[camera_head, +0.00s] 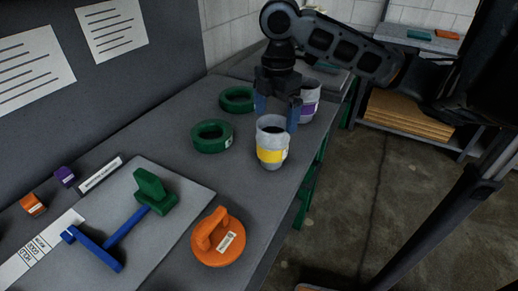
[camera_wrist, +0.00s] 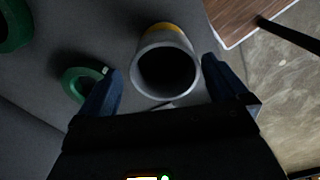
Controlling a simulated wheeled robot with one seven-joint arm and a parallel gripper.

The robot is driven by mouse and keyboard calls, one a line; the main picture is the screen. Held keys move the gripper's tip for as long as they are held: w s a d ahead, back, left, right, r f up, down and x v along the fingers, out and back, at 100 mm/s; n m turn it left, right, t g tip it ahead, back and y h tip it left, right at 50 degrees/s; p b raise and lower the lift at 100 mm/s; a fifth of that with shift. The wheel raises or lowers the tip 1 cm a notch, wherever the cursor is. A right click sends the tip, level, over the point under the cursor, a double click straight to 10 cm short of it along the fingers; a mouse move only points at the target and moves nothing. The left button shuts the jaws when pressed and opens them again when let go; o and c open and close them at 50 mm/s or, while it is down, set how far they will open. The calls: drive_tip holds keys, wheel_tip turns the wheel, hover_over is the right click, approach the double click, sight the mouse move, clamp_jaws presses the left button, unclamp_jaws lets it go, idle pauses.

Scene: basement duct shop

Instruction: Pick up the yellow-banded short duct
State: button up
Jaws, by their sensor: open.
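The yellow-banded short duct (camera_head: 271,142) stands upright on the grey workbench, a light grey open tube with a yellow band. In the wrist view the duct (camera_wrist: 167,72) shows its dark open mouth toward the camera, with some yellow at its far edge. My gripper (camera_head: 278,112) is open and empty, pointing down just behind the duct in the head view. In the wrist view my gripper (camera_wrist: 168,92) has one blue finger on each side of the duct's mouth, seemingly without touching it. Whether the fingertips reach down beside the duct's wall I cannot tell.
A purple-banded duct (camera_head: 309,101) stands close behind my gripper. Two green rings (camera_head: 212,136) lie left of the duct. An orange handled disc (camera_head: 218,238) and a board (camera_head: 180,215) with blue and green pieces are nearer. The bench's right edge is close to the duct.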

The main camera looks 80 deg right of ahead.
sight(273, 139)
drive_tip(key=shift+a+f+p, duration=0.15)
drive_tip(key=shift+a+f, duration=0.05)
drive_tip(key=shift+f, duration=1.1)
drive_tip(key=shift+a+f+p, duration=0.15)
drive_tip(key=shift+f, duration=1.15)
drive_tip(key=shift+a+f+p, duration=0.15)
drive_tip(key=shift+a+f, duration=0.05)
drive_tip(key=shift+f, duration=1.1)
drive_tip(key=c, duration=1)
drive_tip(key=shift+w+r, duration=0.1)
drive_tip(key=shift+r, duration=0.05)
